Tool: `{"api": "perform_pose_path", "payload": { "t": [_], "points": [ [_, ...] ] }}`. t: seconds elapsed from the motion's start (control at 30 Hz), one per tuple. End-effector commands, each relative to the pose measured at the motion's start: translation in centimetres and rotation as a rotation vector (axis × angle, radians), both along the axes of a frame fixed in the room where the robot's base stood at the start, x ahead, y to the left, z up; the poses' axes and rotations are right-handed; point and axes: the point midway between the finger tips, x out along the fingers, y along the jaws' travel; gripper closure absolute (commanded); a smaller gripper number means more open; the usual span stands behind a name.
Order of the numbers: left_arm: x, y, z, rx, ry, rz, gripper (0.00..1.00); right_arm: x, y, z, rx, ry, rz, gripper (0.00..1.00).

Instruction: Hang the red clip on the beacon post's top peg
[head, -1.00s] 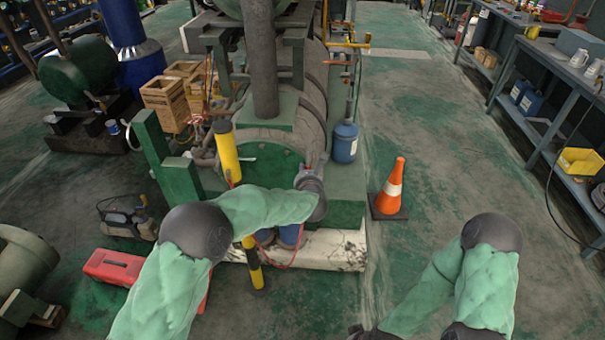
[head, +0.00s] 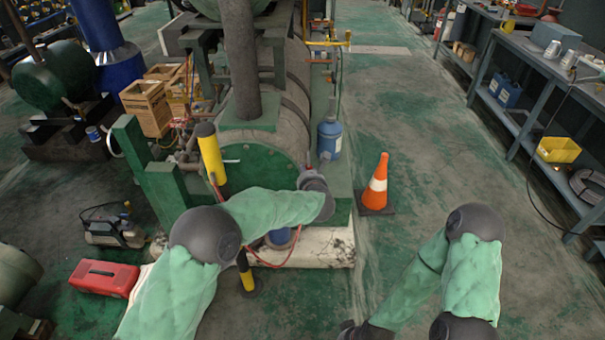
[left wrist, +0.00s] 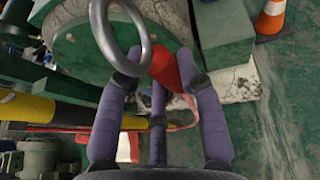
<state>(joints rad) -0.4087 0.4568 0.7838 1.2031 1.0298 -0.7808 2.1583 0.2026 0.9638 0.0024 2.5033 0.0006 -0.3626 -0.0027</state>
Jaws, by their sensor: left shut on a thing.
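The red clip (left wrist: 166,70) is between the fingers of my left gripper (left wrist: 160,72), which is shut on it. In the head view my left wrist mostly hides this gripper, in front of the green tank end. A red lead (left wrist: 185,122) runs from the clip's side across the left wrist view. The yellow and black beacon post (head: 211,155) stands left of my left gripper, apart from the clip. A thin pale peg (head: 231,161) appears to stick out near its top. In the left wrist view the post (left wrist: 42,107) lies at the left.
A grey metal ring (left wrist: 122,30) is close in front of the left fingers. The green tank end (head: 265,166) is behind the post. A blue bottle (head: 329,138) and orange cone (head: 376,185) stand right of it. A red toolbox (head: 104,277) lies at the left. The right floor is open.

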Motion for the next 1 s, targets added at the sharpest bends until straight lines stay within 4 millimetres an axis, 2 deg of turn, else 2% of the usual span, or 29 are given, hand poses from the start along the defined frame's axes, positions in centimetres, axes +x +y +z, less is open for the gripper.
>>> {"api": "perform_pose_path", "payload": {
  "t": [0.4, 0.57, 0.87, 1.0],
  "points": [
    [0.0, -2.2, 0.1, 0.0, -0.002, -0.001, 0.98, 0.0, 0.0, 0.1, 0.0, 0.0, 0.0, 0.6],
    [0.0, -2.5, 0.1, 0.0, -0.001, -0.001, 0.98, 0.0, 0.0, 0.1, 0.0, 0.0, 0.0, 0.6],
    [-0.1, -2.3, 0.1, 0.0, -0.001, 0.001, 0.98, 0.0, 0.0, 0.1, 0.0, 0.0, 0.0, 0.6],
    [-0.9, -0.5, 0.5, 0.002, 0.0, 0.015, 0.98, 0.0, 0.0, 0.1, 0.0, 0.0, 0.0, 0.6]
  ]
}}
